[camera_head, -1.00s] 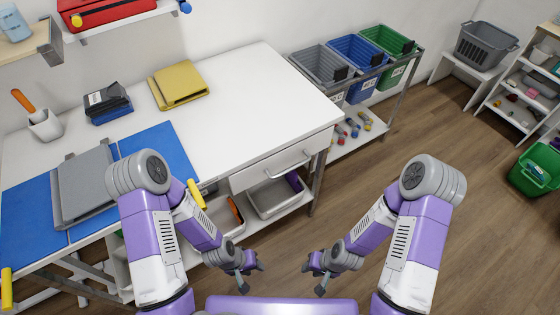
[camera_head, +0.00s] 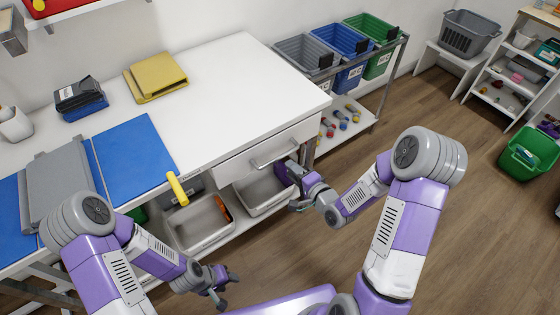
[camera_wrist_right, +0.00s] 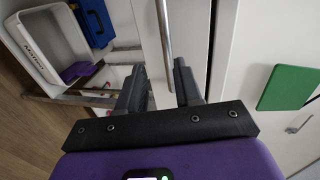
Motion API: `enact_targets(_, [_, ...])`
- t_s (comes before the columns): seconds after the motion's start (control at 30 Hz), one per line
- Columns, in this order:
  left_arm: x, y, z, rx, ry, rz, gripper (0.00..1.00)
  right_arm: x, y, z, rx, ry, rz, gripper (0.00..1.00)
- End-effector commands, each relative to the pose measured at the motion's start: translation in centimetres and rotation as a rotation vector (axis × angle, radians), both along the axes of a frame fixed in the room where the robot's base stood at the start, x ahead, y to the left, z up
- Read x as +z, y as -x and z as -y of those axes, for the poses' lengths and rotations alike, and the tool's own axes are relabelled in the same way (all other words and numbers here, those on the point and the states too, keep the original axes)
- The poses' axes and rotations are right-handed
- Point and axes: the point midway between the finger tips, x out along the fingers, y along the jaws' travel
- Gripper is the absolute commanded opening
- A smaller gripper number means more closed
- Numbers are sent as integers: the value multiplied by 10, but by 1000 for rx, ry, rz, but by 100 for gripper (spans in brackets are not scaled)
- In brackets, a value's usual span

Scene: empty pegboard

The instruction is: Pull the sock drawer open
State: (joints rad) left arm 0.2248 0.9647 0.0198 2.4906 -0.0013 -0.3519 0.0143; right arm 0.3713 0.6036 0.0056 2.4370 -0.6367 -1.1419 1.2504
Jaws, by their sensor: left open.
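The drawer (camera_head: 228,168) is a white front under the white worktop, with a silver bar handle (camera_head: 273,154); it looks shut. No label marks it as the sock drawer. My right gripper (camera_head: 294,187) is just below and right of the handle in the head view. In the right wrist view its two dark fingers (camera_wrist_right: 160,88) are apart, and the handle bar (camera_wrist_right: 163,35) lies ahead, roughly in line with the gap. I see no grip on it. My left gripper (camera_head: 229,290) is open and empty, low in front of the table.
Grey bins (camera_head: 205,222) stand on the shelf below the drawer. A yellow handle (camera_head: 177,190) sticks out at the table's front edge. A blue mat (camera_head: 135,155) and yellow folders (camera_head: 155,80) lie on the worktop. A rack with coloured bins (camera_head: 345,75) stands right. The floor in front is clear.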

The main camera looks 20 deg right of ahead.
Motion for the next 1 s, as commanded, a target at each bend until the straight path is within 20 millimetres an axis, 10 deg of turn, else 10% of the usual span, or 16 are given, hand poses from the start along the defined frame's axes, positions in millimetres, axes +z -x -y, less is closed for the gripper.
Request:
enact_targets(0.57, [-16,0,0,0,0,0,48,-6,-66,-21,-6,-40,27,34])
enact_targets(1.0, [-16,0,0,0,0,0,48,-7,-71,-23,-7,-40,25,24])
